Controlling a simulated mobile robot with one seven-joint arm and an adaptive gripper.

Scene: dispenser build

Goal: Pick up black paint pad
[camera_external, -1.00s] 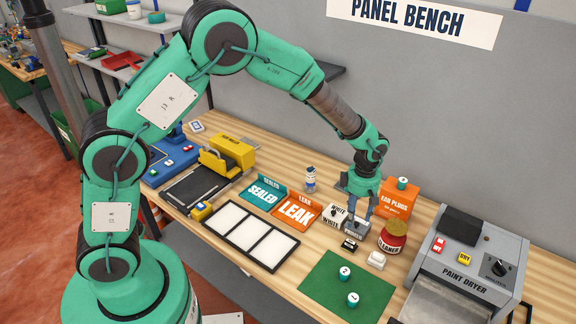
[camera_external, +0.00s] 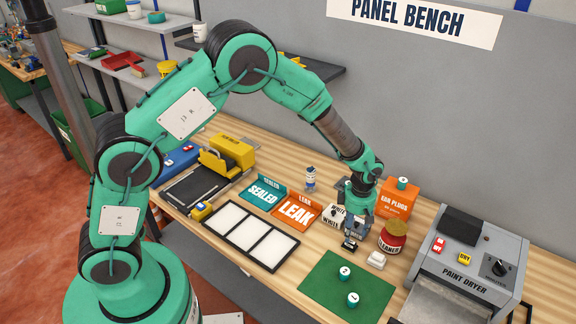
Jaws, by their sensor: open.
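The black paint pad (camera_external: 348,246), a small dark block with a light label, lies on the wooden bench in front of the box marked WHITE. My gripper (camera_external: 353,233) is open and points down right over the pad, at its back side. The fingers partly hide the pad, and I cannot tell whether they touch it.
The box marked WHITE (camera_external: 333,216) is just left. A green mat (camera_external: 325,290) with two numbered cylinders lies in front, and the paint dryer (camera_external: 465,275) is farther right.

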